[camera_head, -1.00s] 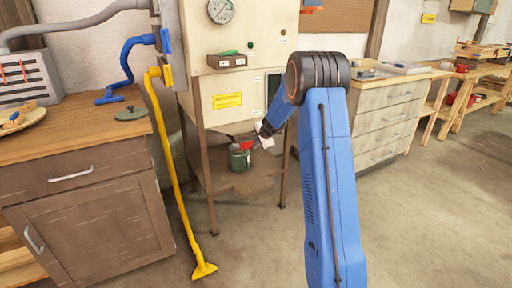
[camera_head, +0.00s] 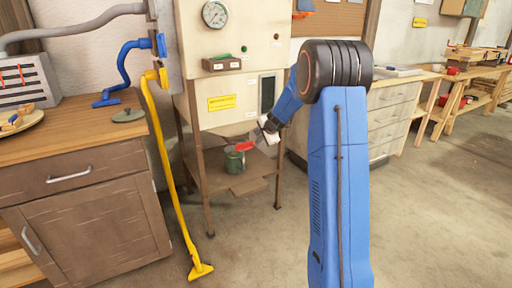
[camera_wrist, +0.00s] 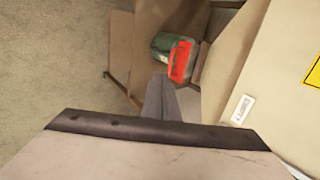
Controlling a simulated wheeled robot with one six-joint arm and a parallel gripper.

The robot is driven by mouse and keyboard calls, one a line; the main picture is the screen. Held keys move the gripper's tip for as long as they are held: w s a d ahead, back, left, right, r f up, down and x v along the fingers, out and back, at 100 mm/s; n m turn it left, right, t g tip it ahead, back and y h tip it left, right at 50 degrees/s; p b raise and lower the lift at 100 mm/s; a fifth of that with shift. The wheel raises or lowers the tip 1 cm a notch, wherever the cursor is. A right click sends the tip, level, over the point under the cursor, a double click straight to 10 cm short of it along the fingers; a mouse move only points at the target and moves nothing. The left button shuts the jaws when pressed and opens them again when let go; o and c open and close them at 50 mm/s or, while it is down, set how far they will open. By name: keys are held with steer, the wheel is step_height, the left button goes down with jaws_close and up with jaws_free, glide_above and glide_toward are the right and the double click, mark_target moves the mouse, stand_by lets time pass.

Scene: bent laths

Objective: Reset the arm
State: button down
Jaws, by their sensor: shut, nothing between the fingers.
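My gripper (camera_head: 259,141) is in front of the cream cabinet's lower part, reaching down and left from my blue arm. In the wrist view my gripper (camera_wrist: 161,88) shows its grey fingers together with nothing between them. A green can (camera_head: 234,161) with a red piece (camera_head: 245,146) at its top stands on the brown shelf under the cabinet. In the wrist view the can (camera_wrist: 160,44) and its red piece (camera_wrist: 181,61) lie just beyond the fingertips. I cannot tell whether the fingers touch the red piece.
The cream cabinet (camera_head: 235,85) with a gauge stands close behind my gripper, on brown legs. A yellow hose tool (camera_head: 172,180) leans at its left. A wooden counter (camera_head: 70,135) is at the left, drawers (camera_head: 395,115) at the right. The floor at the right is open.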

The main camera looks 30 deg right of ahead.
steer(key=shift+v, duration=1.15)
